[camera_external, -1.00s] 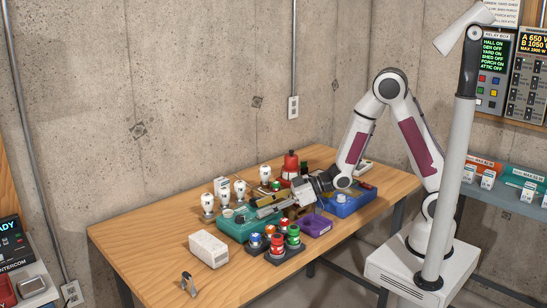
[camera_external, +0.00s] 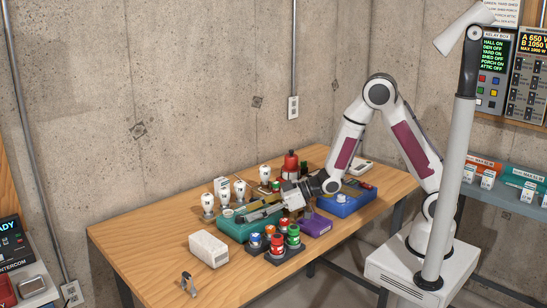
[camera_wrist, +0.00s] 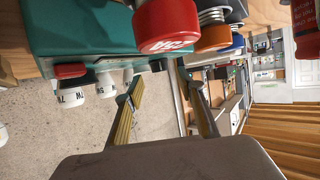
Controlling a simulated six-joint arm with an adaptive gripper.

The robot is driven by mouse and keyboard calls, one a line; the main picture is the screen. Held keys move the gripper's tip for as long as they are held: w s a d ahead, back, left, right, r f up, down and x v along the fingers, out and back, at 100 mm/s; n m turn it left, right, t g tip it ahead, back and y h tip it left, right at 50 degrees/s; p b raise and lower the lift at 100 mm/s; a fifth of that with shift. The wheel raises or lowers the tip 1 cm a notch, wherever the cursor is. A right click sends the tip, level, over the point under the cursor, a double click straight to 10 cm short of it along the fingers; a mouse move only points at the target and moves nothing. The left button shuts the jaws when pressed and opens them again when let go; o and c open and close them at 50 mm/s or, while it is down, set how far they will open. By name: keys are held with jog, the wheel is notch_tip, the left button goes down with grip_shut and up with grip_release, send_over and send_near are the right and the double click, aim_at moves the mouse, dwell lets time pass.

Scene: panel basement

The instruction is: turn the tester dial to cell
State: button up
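My gripper (camera_external: 254,211) reaches left over the teal box (camera_external: 232,230) on the bench. In the wrist view its two fingers (camera_wrist: 158,78) stand well apart with nothing between them; the teal box (camera_wrist: 85,25) is close above. A pale handheld device (camera_external: 361,166) with a small screen lies behind the blue box. I cannot tell which of these is the tester, and no "cell" marking is readable.
White bulbs (camera_external: 222,187) stand behind the teal box.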

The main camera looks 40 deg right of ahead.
aim_at(240, 216)
jog(key=shift+x, duration=2.05)
jog(key=shift+c, duration=0.3)
grip_shut()
